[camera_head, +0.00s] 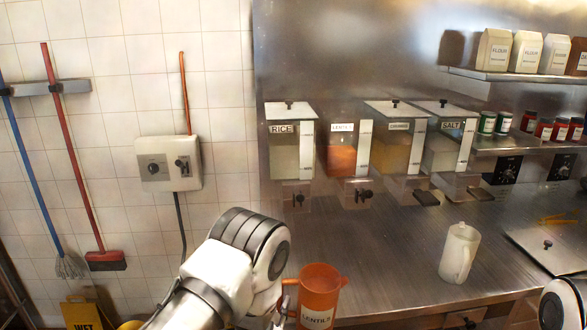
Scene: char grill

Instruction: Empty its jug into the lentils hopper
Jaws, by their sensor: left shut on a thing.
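The orange jug (320,290), labelled LENTILS, stands upright at the bottom middle, in front of the counter's front edge. My left gripper (284,304) is shut on the jug at its left side; the fingers are small and partly hidden. The lentils hopper (341,160) is on the back wall, second from the left, with orange contents, a white scale strip and no lid knob visible on top. The jug is well below and in front of it. The jug's contents are hard to make out. My right gripper is out of view; only part of that arm shows at bottom right.
The rice hopper (291,150) is left of the lentils hopper; another hopper (396,140) and the salt hopper (445,145) are to its right. A white jug (459,253) stands on the steel counter (390,265). The counter between it and the orange jug is clear.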

